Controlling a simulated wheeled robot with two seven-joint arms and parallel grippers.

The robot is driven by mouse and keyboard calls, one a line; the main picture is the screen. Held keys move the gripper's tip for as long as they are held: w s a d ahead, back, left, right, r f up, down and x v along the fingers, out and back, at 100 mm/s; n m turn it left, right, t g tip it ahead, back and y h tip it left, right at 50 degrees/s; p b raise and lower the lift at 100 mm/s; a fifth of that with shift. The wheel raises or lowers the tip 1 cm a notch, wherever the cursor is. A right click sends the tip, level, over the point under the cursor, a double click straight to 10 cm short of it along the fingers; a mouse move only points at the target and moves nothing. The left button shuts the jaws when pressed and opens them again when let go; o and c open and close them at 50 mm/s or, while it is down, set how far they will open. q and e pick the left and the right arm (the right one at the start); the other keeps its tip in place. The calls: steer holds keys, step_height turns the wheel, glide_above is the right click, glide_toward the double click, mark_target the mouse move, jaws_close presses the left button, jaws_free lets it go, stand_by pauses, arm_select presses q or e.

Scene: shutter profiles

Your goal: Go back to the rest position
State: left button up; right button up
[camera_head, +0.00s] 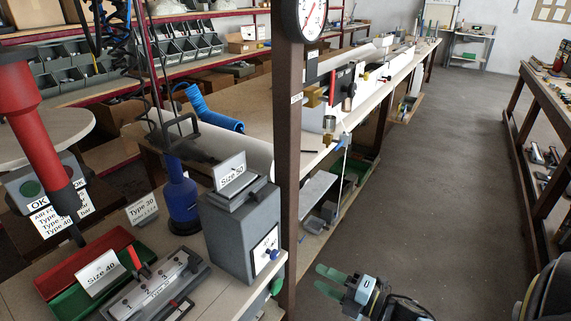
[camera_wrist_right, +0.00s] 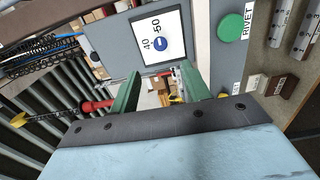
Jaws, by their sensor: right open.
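My right gripper (camera_head: 321,278) is in the lower middle of the head view, over the floor to the right of the bench. Its green fingers are apart with nothing between them. In the right wrist view its open fingers (camera_wrist_right: 160,76) point toward a grey box with a white dial plate (camera_wrist_right: 158,38) and blue knob. The gripper stands apart from that box. My left gripper does not show in either view.
The grey box (camera_head: 238,228) stands at the bench's right edge, beside a dark post (camera_head: 287,150). A blue bottle-shaped tool (camera_head: 181,195), red tray (camera_head: 88,268) and green tray are on the bench. A green RIVET button (camera_wrist_right: 230,27) is near the fingers. The aisle floor (camera_head: 430,190) is clear.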

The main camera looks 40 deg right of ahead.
steer(key=s+f+m+g+h, duration=0.2)
steer(key=s+f+m, duration=0.15)
steer(key=f, duration=0.45)
steer(key=s+f+m+g+h, duration=0.25)
steer(key=f+m, duration=0.25)
steer(key=f, duration=0.4)
steer(key=s+f+m+g+h, duration=0.2)
steer(key=s+f+m, duration=0.2)
steer(key=f, duration=0.4)
steer(key=s+a+f+m+g, duration=0.3)
steer(key=s+a+f+g, duration=0.1)
steer(key=s, duration=0.7)
steer(key=s+a+f+m+g, duration=0.4)
steer(key=s+a+f+g, duration=0.1)
steer(key=s+f, duration=0.4)
steer(key=shift+s+a+f, duration=0.25)
steer(key=shift+s+a, duration=0.15)
steer(key=shift+s, duration=0.75)
